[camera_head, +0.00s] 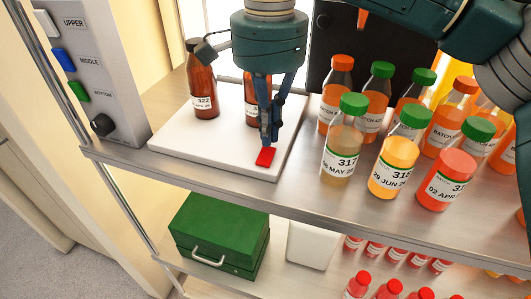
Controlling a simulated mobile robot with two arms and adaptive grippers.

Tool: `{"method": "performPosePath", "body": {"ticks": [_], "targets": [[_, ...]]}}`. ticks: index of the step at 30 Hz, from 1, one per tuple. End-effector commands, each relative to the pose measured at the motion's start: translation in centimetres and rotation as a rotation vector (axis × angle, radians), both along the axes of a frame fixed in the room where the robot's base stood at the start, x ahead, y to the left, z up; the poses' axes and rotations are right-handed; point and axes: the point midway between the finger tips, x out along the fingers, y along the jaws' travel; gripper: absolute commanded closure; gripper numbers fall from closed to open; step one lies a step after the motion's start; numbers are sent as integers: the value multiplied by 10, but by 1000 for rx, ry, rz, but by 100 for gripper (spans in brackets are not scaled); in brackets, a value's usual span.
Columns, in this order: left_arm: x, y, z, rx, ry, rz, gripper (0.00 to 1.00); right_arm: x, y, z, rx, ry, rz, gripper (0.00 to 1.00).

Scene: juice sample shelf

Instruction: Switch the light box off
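A white slab-like box (178,140), probably the light box, lies on the upper metal shelf, with a red rocker or button (265,157) near its front right corner. My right gripper (268,142) points down just over the red switch. Its fingers are close together and look shut, with nothing seen between them. The fingertips are at or very near the switch's back edge; I cannot tell if they touch. A brown bottle (202,85) labelled 322 stands on the slab, and a second brown bottle (249,100) is partly hidden behind the gripper. My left gripper is not in view.
A grey control panel (108,65) with white, blue and green buttons and a black knob stands left. Several juice bottles (343,150) with green or orange caps crowd the right. A green box (220,235), a white container (312,246) and small red-capped bottles (388,290) are below.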

Motion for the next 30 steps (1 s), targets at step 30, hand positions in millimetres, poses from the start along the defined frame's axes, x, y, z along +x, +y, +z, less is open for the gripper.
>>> {"method": "performPosePath", "body": {"ticks": [30], "targets": [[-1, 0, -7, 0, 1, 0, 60, 0, 0, -10, 0, 0, 0, 100]]}}
